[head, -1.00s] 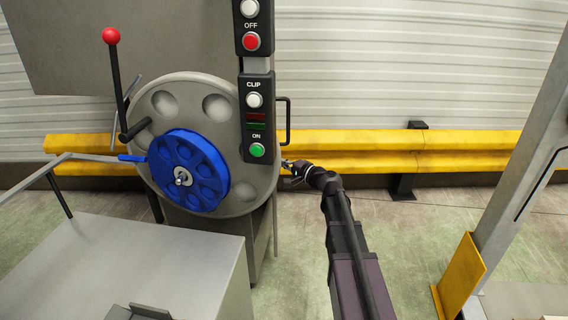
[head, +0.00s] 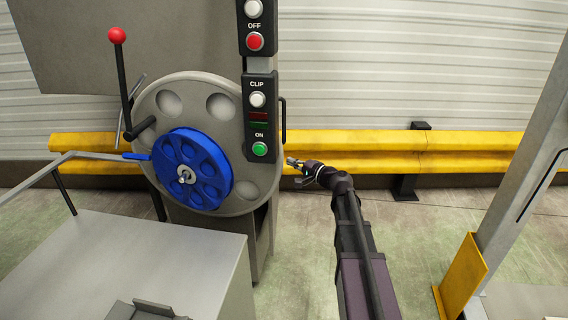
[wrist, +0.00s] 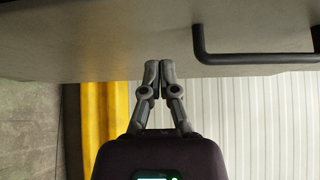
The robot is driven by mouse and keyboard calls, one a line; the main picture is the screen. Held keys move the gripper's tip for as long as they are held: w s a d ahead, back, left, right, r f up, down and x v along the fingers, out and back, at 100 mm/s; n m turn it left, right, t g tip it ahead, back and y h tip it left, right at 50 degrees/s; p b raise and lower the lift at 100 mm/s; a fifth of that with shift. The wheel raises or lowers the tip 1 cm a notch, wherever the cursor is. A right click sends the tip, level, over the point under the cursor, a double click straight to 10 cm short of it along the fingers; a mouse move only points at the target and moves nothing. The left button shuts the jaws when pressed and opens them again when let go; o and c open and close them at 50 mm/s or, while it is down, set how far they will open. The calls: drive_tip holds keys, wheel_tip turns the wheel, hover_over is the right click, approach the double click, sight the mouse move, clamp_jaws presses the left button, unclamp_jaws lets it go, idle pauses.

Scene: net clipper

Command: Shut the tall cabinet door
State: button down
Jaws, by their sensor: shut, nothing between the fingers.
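The tall grey cabinet of the machine stands left of my gripper, mostly hidden behind the round grey wheel plate and the control column. A black bar handle (head: 284,118) sticks out just right of the control column. In the wrist view a flat grey panel (wrist: 100,40), which looks like the door, fills the top, with its black handle (wrist: 255,57) to the right of my fingers. My gripper (head: 290,161) is shut and empty, below the handle in the head view. In the wrist view its fingertips (wrist: 159,68) overlap the panel's edge; contact cannot be told. How far the door stands open is unclear.
A blue wheel (head: 190,170) and a red-knobbed lever (head: 117,36) are on the machine's front. A grey table (head: 170,265) stands front left. A yellow guard rail (head: 460,150) runs behind. Open floor (head: 420,240) lies right of my arm.

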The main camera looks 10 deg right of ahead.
drive_tip(key=v, duration=1)
drive_tip(key=shift+s+a, duration=0.25)
drive_tip(key=shift+s, duration=0.15)
